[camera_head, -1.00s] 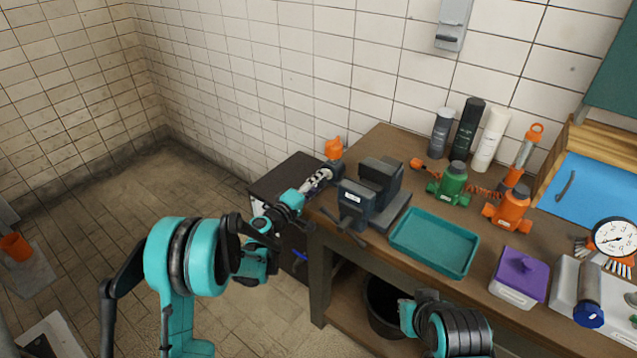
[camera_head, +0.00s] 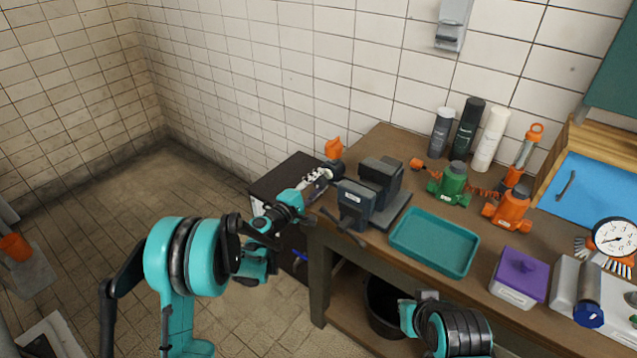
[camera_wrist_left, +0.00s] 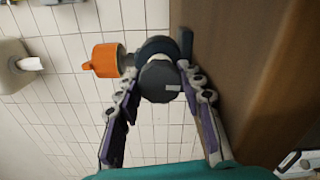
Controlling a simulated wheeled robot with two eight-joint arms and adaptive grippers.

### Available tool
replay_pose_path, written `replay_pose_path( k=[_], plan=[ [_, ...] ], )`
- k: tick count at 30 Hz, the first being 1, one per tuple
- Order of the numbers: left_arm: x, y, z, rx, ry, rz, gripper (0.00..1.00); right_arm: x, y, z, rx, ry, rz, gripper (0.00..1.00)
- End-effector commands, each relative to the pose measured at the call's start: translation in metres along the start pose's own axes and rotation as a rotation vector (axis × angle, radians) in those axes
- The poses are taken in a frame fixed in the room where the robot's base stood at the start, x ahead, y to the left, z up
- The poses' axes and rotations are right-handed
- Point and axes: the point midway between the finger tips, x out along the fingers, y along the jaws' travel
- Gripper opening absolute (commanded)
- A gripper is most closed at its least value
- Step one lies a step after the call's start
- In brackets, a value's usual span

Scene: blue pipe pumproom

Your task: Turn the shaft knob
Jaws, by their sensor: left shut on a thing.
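The dark grey round shaft knob (camera_wrist_left: 160,80) sits between the fingertips of my left gripper (camera_wrist_left: 155,82), which is shut on it. A pale mark shows on its face. An orange cap-like part (camera_wrist_left: 104,60) sticks out beside it, joined by a short neck. In the head view the knob (camera_head: 334,168) shows small at the workbench's far left corner, with the orange part (camera_head: 334,147) above it. My left gripper (camera_head: 320,177) reaches it from the lower left. The knob's mounting is largely hidden. Only part of my right arm shows at the bottom; its gripper is out of view.
A dark bench vise (camera_head: 371,195) stands close to the right of my left gripper. The wooden workbench (camera_head: 395,146) also holds a teal tray (camera_head: 434,243), a green pump part (camera_head: 453,184) and several bottles. A dark cabinet (camera_head: 285,178) stands left of the bench. The floor at left is open.

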Motion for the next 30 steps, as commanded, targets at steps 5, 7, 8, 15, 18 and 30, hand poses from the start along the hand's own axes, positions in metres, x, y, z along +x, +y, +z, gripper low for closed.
replay_pose_path(
  k=[5,7,8,15,18,30],
  plan=[
    [-0.0003,-0.0006,-0.0002,0.002,0.0,-0.001,0.09,0.0001,0.0,0.0001,0.0,0.0,0.0,0.0],
    [-0.0003,-0.0006,-0.0002,0.002,0.0,-0.001,0.51,0.0001,0.0,0.0001,0.0,0.0,0.0,0.0],
    [-0.0003,-0.0006,-0.0002,0.003,0.0,-0.001,0.59,0.0001,0.0,0.0001,0.0,0.0,0.0,0.0],
    [-0.0004,-0.0013,0.0001,0.004,0.0,-0.002,0.59,0.0003,0.0,0.0002,0.0,0.0,0.0,0.0],
    [-0.0005,-0.0015,0.0002,0.021,-0.001,-0.002,0.59,0.0003,0.0,0.0002,0.0,0.0,0.0,0.0],
    [-0.0009,-0.0007,-0.0042,0.468,0.008,-0.002,0.59,0.0004,0.0,0.0003,0.0,0.0,0.0,0.0]
  ],
)
